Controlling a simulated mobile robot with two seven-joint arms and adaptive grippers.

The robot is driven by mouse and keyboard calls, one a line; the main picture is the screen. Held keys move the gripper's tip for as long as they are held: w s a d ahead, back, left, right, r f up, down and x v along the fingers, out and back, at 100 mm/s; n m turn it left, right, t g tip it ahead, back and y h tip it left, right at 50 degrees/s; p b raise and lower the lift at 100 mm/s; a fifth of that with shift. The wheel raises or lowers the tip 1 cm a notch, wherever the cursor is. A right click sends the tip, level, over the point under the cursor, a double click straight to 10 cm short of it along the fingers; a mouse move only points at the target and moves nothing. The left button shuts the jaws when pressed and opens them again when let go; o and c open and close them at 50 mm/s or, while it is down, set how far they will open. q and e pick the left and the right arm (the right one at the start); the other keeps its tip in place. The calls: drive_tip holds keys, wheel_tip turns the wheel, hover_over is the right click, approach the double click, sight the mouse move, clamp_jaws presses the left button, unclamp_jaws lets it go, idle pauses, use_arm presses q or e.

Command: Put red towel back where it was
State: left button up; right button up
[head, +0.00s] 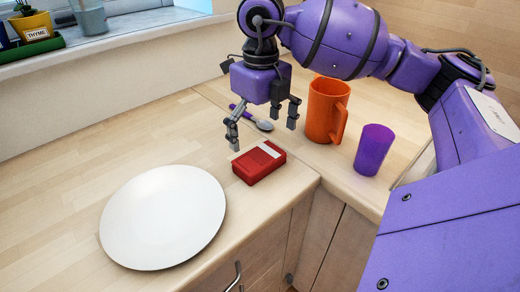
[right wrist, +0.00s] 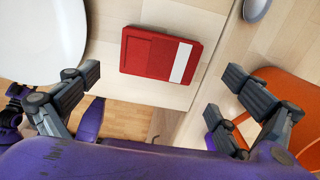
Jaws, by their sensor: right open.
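The red towel (head: 258,163) is a folded red block with a white stripe. It lies on the wooden counter near the front corner, right of the white plate. In the right wrist view the red towel (right wrist: 152,55) lies flat between and beyond the fingers. My right gripper (head: 262,128) is open and empty, above and slightly behind the towel, not touching it. Its fingers also show apart in the right wrist view (right wrist: 158,90).
A white plate (head: 163,218) lies left of the towel. A spoon with a purple handle (head: 263,125) lies behind it. An orange pitcher (head: 324,108) and a purple cup (head: 374,150) stand to the right. The counter (head: 120,140) behind the plate is clear. Potted plants stand on the windowsill.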

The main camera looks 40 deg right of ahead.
sight(260, 157)
drive_tip(key=shift+r, duration=2.4)
